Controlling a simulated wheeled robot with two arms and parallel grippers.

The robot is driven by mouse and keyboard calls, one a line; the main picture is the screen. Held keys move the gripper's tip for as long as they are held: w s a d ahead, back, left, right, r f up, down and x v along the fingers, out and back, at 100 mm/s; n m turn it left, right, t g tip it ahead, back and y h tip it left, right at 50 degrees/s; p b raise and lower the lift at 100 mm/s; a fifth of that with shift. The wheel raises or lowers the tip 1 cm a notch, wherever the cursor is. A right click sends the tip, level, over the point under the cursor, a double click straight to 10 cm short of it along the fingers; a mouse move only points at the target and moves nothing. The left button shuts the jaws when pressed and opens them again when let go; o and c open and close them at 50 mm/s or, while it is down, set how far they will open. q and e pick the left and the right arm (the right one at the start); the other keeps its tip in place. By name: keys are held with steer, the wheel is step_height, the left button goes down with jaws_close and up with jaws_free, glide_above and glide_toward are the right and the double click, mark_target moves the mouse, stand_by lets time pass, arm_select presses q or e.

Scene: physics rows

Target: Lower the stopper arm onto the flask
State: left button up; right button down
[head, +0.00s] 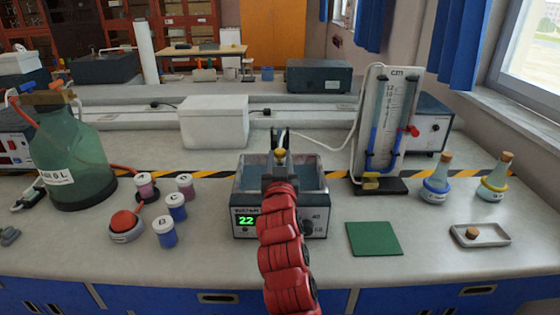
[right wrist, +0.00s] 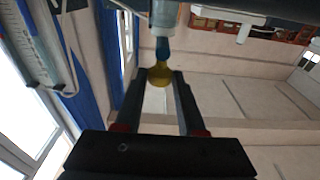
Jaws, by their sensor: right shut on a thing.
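My right gripper (head: 281,140) is over the open-topped water bath (head: 240,190), whose green display reads 22. In the right wrist view its two dark fingers (right wrist: 161,78) are closed about a small yellow knob (right wrist: 160,76). The knob is on a blue neck below a pale cylinder (right wrist: 164,14); it also shows in the head view (head: 281,154). I cannot make out the rest of the stopper arm. A corked flask with a blue ring (head: 435,180) and one with a yellow ring (head: 494,178) stand upright at the right. My left gripper is out of view.
A green glass bottle (head: 70,155) and several lidded jars (head: 164,232) stand left, by a red button (head: 124,222). A gauge stand (head: 392,130) is behind right. A green mat (head: 374,239) and a tray with a cork (head: 500,237) lie front right. A white box (head: 214,122) stands behind.

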steer(key=shift+f, duration=0.15)
steer(key=c, duration=0.8)
jaws_free()
steer(key=shift+w, duration=0.1)
steer(key=shift+o, duration=1.4)
steer(key=shift+w, duration=0.1)
steer(key=s+f+p, duration=0.1)
steer(key=s+p, duration=0.4)
steer(key=s, duration=1.2)
steer(key=shift+s+f, duration=0.25)
steer(key=shift+f, duration=0.1)
